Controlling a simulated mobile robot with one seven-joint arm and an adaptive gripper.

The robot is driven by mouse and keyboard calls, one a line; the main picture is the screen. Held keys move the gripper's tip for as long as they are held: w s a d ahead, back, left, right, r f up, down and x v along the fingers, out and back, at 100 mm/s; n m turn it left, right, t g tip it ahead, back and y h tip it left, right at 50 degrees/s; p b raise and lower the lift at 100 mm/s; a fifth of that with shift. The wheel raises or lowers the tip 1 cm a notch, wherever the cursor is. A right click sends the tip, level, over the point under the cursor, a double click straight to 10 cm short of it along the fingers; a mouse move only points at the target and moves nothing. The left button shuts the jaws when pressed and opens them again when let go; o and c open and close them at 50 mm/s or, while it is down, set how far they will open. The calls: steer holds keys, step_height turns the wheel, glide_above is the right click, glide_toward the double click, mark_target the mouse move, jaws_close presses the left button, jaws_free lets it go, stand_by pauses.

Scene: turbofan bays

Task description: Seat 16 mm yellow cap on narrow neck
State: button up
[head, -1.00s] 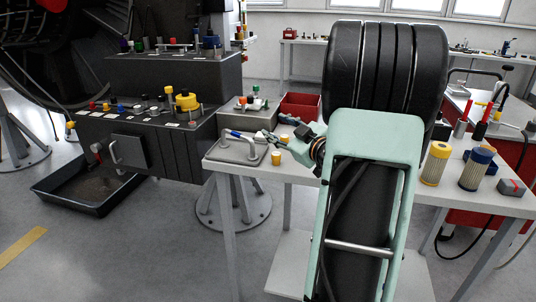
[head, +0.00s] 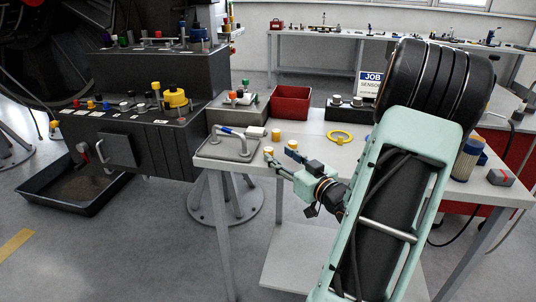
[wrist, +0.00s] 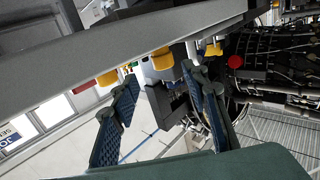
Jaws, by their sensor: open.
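Several small yellow caps stand on the white table, one at the back (head: 276,135), one beside my gripper's left finger (head: 268,150) and one by its right finger (head: 292,144). In the wrist view a yellow cap (wrist: 162,59) shows beyond the gap between my fingers, with another to the left (wrist: 107,78) and one to the right (wrist: 213,49). My gripper (head: 282,158) is open, with nothing seen between its fingers; it shows in the wrist view too (wrist: 160,108). I cannot tell which cap is 16 mm, or which fitting is the narrow neck.
A grey tray (head: 215,150) with a bar handle lies left of my gripper. A yellow ring (head: 340,137) lies right on the table (head: 322,127). A red bin (head: 284,103) stands behind. A dark stepped bench (head: 145,135) at left carries several knobs and fittings.

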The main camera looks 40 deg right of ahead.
mark_target(271, 151)
steer(key=shift+w+f, duration=0.2)
steer(key=shift+w, duration=2.8)
steer(key=c, duration=0.9)
